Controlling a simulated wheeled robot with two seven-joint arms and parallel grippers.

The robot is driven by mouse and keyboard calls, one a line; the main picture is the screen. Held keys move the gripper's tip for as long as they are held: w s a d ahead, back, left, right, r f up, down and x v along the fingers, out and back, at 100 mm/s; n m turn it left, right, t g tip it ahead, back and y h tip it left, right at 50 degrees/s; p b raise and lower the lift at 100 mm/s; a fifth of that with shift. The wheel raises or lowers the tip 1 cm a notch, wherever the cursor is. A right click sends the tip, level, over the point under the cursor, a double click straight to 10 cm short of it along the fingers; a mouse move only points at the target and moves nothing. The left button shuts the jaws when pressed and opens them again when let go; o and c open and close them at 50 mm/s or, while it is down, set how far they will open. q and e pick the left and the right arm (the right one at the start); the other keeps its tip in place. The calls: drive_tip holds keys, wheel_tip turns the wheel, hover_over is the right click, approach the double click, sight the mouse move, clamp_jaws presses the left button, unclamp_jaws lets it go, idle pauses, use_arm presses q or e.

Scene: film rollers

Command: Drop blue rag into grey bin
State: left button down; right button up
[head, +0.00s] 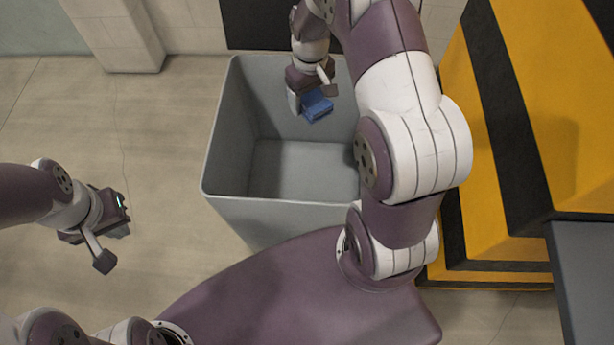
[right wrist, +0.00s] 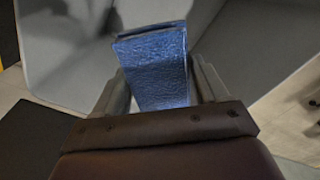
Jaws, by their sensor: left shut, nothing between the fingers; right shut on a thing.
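The grey bin (head: 228,195) stands open on the floor in front of me in the head view. Its visible inside floor is bare. My right gripper (head: 309,103) is over the far part of the bin's opening and is shut on the blue rag (head: 317,107). In the right wrist view the folded rag (right wrist: 155,70) sits between the two fingers, with grey bin walls (right wrist: 65,50) behind it. My left gripper (head: 122,230) is shut and empty, out to the left of the bin above the floor. My right arm hides the bin's right side.
A yellow and black striped structure (head: 545,100) stands close to the right of the bin. A grey surface (head: 585,270) is at the lower right. A pale wall with a pillar (head: 115,35) is at the back. The floor (head: 150,140) left of the bin is clear.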

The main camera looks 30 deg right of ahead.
drive_tip(key=shift+f, duration=0.5)
drive_tip(key=shift+s+r, duration=0.1)
use_arm(q)
drive_tip(key=shift+s+f, duration=0.1)
drive_tip(key=shift+f, duration=0.3)
use_arm(e)
drive_tip(key=o, duration=1.1)
use_arm(q)
wheel_tip(320, 180, up, 2)
drive_tip(key=shift+r+p, duration=0.1)
drive_tip(key=shift+p, duration=0.95)
use_arm(e)
wheel_tip(320, 180, up, 13)
drive_tip(key=shift+f, duration=0.1)
